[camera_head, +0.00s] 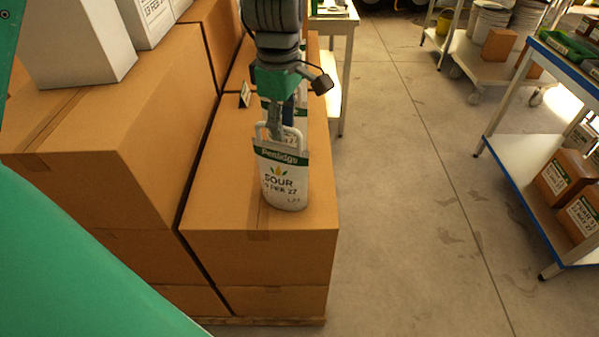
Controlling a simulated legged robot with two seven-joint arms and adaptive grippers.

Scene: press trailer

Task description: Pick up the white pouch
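A white pouch (285,183) with a green band and the word "SOUR" stands upright on a large brown carton (215,205), near its front right edge. Another white package shows partly behind the pouch and is mostly hidden by the gripper. My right gripper is not in view.
More brown cartons (110,120) stand to the left, with white boxes (75,45) on top. Open floor (410,200) lies to the right, then a blue-edged shelf cart (530,165) with brown packages.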

